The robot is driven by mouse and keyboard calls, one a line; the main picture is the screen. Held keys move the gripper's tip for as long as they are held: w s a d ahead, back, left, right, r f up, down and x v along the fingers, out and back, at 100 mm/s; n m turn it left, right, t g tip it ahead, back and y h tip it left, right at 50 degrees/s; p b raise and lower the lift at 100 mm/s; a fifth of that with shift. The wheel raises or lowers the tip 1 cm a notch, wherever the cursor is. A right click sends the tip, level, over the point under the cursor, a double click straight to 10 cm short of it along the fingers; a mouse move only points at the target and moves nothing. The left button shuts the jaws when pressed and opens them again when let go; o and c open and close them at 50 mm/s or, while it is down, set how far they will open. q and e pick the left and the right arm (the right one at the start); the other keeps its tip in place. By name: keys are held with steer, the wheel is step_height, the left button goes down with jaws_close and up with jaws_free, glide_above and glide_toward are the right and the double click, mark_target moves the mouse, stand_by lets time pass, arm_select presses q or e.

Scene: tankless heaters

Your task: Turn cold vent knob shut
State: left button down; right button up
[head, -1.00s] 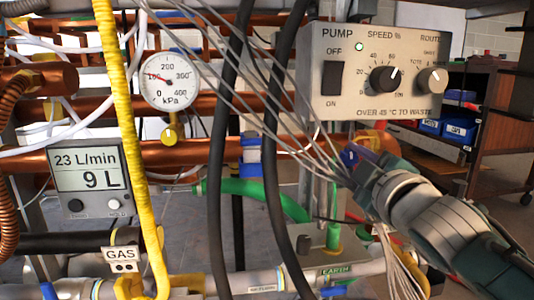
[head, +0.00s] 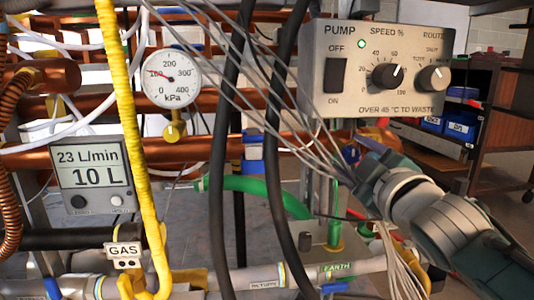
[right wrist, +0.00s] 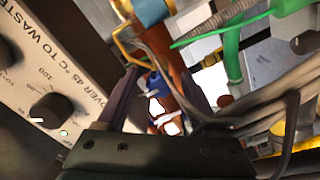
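No knob in view carries a readable cold vent label, so I cannot tell which one it is. A small blue part (head: 351,153) shows beside my right gripper (head: 366,155), partly hidden by grey wires and a copper pipe. In the right wrist view the two dark fingers of my right gripper (right wrist: 160,82) are apart. A copper pipe (right wrist: 176,75) and a small blue part (right wrist: 156,84) show in the gap between them, and I see nothing gripped. My left gripper is out of view.
The pump box (head: 380,68) stands just above my right gripper. Grey wires (head: 265,95) and black hoses (head: 283,130) hang in front. A yellow pipe (head: 128,130), a pressure gauge (head: 171,79) and a flow meter (head: 92,175) reading 10 L are at left. A green hose (head: 262,188) runs below.

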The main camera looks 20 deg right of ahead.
steer(key=shift+s, duration=0.1)
steer(key=shift+s, duration=0.25)
steer(key=p+v, duration=0.3)
steer(key=v, duration=0.6)
steer(key=shift+s, duration=0.15)
